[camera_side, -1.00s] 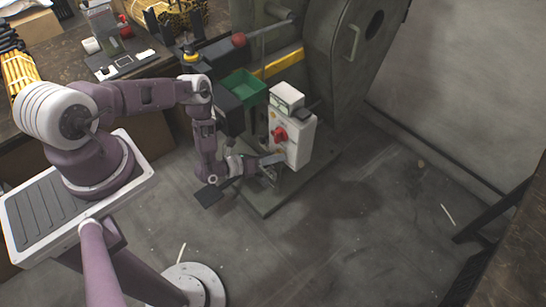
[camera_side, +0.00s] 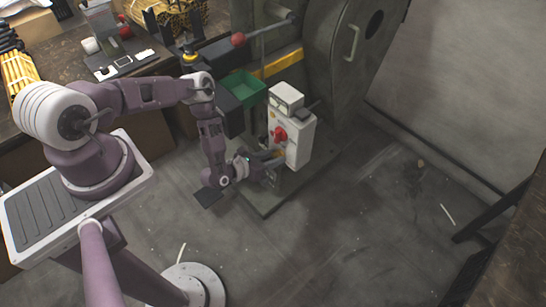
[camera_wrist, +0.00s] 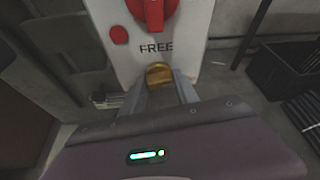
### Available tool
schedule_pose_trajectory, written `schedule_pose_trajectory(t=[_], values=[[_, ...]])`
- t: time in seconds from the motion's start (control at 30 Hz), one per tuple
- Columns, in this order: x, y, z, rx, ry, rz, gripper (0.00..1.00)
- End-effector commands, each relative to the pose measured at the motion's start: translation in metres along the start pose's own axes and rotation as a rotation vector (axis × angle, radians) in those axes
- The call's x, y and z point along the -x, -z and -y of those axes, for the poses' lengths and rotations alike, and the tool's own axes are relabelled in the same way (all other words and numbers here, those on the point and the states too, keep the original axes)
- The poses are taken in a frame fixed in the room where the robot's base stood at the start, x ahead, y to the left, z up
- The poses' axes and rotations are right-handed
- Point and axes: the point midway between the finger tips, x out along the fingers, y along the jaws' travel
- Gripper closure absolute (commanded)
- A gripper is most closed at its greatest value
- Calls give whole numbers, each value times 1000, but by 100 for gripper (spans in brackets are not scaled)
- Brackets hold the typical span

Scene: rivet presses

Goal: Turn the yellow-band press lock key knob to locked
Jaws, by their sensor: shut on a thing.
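The yellow-band press (camera_side: 340,75) stands at the back, with a yellow band (camera_side: 284,62) across its body. Its white control box (camera_side: 300,145) carries a red rotary knob (camera_side: 280,134), which also shows large at the top of the wrist view (camera_wrist: 153,12). Below the word FREE on the box face is a brass-coloured lock key knob (camera_wrist: 158,72). My gripper (camera_wrist: 159,84) is shut on this key knob, with one finger on each side of it. In the side view my gripper (camera_side: 277,157) is at the box's lower left face, and the key knob is hard to make out there.
A red button (camera_wrist: 119,35) sits left of the word FREE. A dark crate (camera_wrist: 285,68) stands at right in the wrist view. The floor right of the press is mostly clear.

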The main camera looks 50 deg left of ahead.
Motion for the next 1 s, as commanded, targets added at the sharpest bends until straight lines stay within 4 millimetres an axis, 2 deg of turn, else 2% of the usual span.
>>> schedule_pose_trajectory(t=[0.33, 0.87, 0.9, 1.0], values=[[0, 1, 2, -131, -53, -1, 100], [0, 1, 1, -159, -66, -1, 100], [0, 1, 1, -159, -66, -1, 62], [0, 1, 1, -158, -66, 0, 42]])
